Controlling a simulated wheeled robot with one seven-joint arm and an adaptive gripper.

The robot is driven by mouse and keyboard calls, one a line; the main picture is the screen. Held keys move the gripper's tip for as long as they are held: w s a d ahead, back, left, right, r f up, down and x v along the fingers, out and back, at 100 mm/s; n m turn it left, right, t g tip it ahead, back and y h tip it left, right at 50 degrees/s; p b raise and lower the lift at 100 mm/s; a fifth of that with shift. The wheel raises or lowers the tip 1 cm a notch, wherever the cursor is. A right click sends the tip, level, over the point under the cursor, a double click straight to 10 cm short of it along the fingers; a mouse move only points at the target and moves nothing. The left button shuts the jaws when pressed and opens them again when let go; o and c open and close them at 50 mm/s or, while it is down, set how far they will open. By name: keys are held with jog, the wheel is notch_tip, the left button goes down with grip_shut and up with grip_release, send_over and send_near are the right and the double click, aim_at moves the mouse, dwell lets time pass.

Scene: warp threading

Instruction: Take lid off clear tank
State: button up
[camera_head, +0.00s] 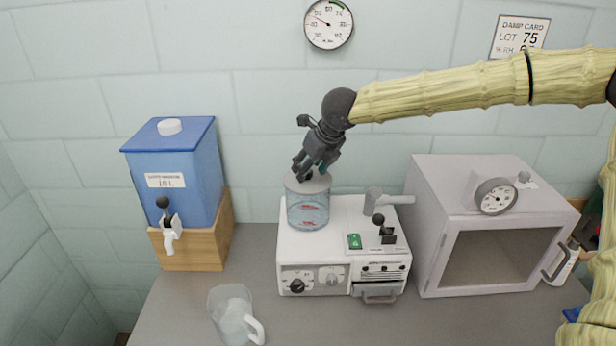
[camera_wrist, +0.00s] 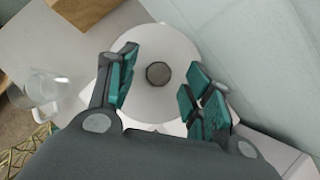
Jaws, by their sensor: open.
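The clear tank (camera_head: 308,212) is a see-through cylinder with red marks, standing on the left part of a white machine. Its lid (camera_head: 296,186) is a pale grey disc resting on the tank's top. In the wrist view the lid (camera_wrist: 151,98) fills the middle, with a dark round knob (camera_wrist: 158,73) at its centre. My gripper (camera_head: 305,172) is over the lid, pointing down at a slant. In the wrist view my gripper (camera_wrist: 160,85) is open, one finger on each side of the knob, with gaps to both. The knob's underside is hidden.
The white machine (camera_head: 318,255) carries a grey spout (camera_head: 375,200), a black lever (camera_head: 387,232) and a green switch (camera_head: 354,241). A glass jug (camera_head: 232,312) stands at front left, a blue water tank (camera_head: 182,185) at left, and a grey oven-like cabinet (camera_head: 428,215) at right.

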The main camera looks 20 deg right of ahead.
jog(key=shift+w+f, duration=0.2)
jog(key=shift+f, duration=0.2)
jog(key=c, duration=1.1)
